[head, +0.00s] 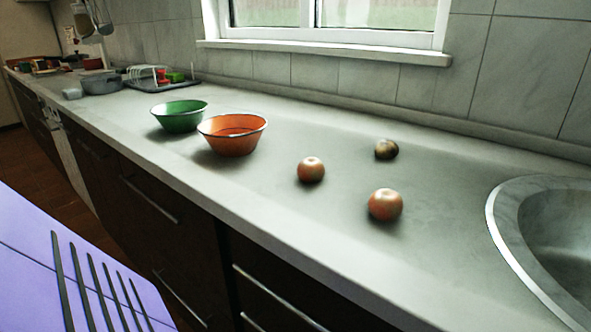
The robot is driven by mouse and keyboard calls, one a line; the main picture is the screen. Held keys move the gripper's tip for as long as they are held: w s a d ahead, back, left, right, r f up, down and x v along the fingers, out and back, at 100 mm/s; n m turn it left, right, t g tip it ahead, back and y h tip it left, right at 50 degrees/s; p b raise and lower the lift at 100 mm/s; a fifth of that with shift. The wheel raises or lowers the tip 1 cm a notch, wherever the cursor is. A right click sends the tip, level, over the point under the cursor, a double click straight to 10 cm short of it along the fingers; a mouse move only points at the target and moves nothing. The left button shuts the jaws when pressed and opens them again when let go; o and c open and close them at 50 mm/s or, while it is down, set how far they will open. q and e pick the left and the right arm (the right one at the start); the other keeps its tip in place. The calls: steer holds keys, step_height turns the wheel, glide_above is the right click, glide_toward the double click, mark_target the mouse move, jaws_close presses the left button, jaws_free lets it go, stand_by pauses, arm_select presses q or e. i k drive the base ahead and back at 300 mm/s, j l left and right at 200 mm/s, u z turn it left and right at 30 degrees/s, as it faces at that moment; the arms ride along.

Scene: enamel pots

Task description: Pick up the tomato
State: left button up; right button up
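Three round, tomato-like items lie apart on the grey counter in the head view. One reddish-orange tomato (385,204) is nearest the front, towards the sink. A second, slightly smaller reddish one (311,170) is to its left and a little farther back. A third, darker brownish round item (386,149) is behind them, nearer the wall; I cannot tell whether it is a tomato. None of the three is covered by anything. Neither of my grippers is in view.
An orange bowl (233,146) and a green bowl (180,117) stand left of the tomatoes. A metal sink (508,234) is at the right. A dish rack (150,77) and a pot (101,83) are far left. The counter around the tomatoes is clear.

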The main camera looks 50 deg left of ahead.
mark_target(310, 171)
steer(key=k+l+u, duration=0.1)
steer(key=u, duration=1.2)
steer(key=k+j, duration=0.1)
